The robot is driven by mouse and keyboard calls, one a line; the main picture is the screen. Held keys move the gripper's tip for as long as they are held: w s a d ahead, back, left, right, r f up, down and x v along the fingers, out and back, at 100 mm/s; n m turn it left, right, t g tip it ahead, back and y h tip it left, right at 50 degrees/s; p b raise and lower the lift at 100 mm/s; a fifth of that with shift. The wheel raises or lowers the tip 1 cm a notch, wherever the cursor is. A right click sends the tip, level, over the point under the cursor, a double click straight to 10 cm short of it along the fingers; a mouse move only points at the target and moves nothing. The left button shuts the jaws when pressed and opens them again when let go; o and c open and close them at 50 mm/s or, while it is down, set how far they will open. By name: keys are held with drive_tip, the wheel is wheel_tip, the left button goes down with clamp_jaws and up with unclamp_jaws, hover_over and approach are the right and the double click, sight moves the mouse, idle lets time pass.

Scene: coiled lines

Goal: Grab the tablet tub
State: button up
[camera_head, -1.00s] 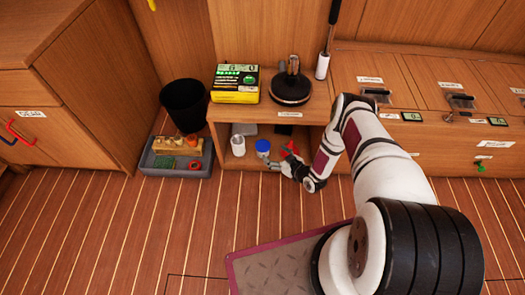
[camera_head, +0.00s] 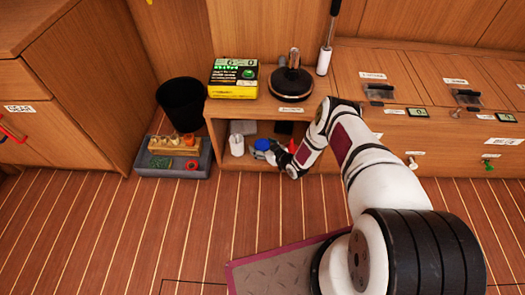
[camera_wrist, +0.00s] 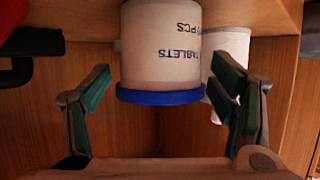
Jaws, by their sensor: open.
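The tablet tub (camera_wrist: 160,48) is white with a blue lid and printed "TABLETS". It appears upside down in the wrist view, between the open fingers of my gripper (camera_wrist: 163,110). A visible gap separates each finger from the tub. In the head view the tub's blue lid (camera_head: 262,145) shows on the low shelf under the counter. My gripper (camera_head: 272,156) is close beside it there, and partly hides the tub.
A white cylinder (camera_head: 237,144) stands left of the tub and also shows behind it in the wrist view (camera_wrist: 228,60). A red object (camera_head: 292,146) is close on the right. The shelf top is just above. A grey tray (camera_head: 150,167) sits on the floor to the left.

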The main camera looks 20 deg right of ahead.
drive_tip(key=c, duration=1.2)
drive_tip(key=shift+r, duration=0.15)
